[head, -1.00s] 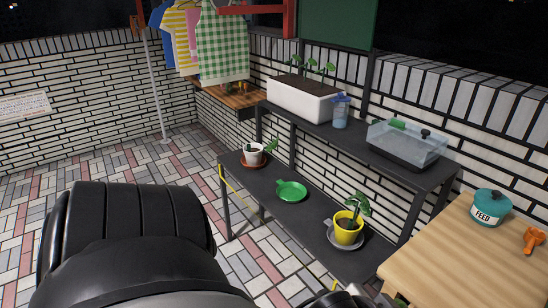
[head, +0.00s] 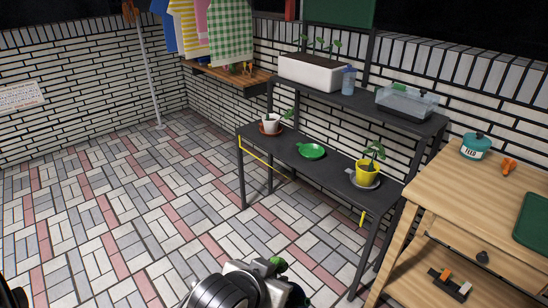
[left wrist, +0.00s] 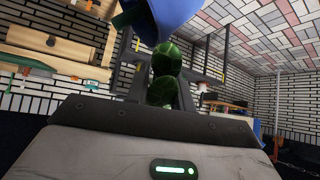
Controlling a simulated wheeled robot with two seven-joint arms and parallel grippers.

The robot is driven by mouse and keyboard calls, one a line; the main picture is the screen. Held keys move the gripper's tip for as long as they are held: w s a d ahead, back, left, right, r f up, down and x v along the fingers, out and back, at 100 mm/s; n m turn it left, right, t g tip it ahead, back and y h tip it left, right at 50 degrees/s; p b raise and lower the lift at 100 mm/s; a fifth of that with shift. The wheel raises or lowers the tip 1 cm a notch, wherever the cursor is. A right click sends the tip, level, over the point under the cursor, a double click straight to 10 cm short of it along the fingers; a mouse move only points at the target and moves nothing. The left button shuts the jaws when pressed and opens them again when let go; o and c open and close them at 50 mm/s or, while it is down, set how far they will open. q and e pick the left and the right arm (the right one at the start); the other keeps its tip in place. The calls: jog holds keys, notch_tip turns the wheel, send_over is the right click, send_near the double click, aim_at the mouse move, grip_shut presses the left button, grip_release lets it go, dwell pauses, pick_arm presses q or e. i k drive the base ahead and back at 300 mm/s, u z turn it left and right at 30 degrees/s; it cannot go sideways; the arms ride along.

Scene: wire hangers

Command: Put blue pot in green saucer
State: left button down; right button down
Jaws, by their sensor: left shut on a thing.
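The green saucer (head: 313,152) lies empty in the middle of the dark lower shelf, between a white pot and a yellow pot. My left gripper (head: 274,276) is at the bottom of the head view, in front of the shelf and well short of the saucer. It is shut on the blue pot (left wrist: 163,18), which shows at the top of the left wrist view. A green cactus (left wrist: 165,72) grows from the pot, and its top (head: 279,264) shows beside the gripper in the head view. The pot is mostly hidden in the head view. My right gripper is not in view.
The white pot (head: 269,126) stands on a red saucer, and the yellow pot (head: 366,173) on a grey one. The upper shelf (head: 357,103) overhangs the lower one behind. A wooden table (head: 450,205) stands at the right. The tiled floor (head: 130,200) is clear.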

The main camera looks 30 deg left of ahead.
aim_at(312, 153)
jog(key=u, duration=0.6)
jog(key=i, duration=0.3)
jog(key=u, duration=0.7)
jog(key=i, duration=2.1)
jog(key=z, duration=0.95)
jog(key=i, duration=0.4)
jog(key=z, duration=0.35)
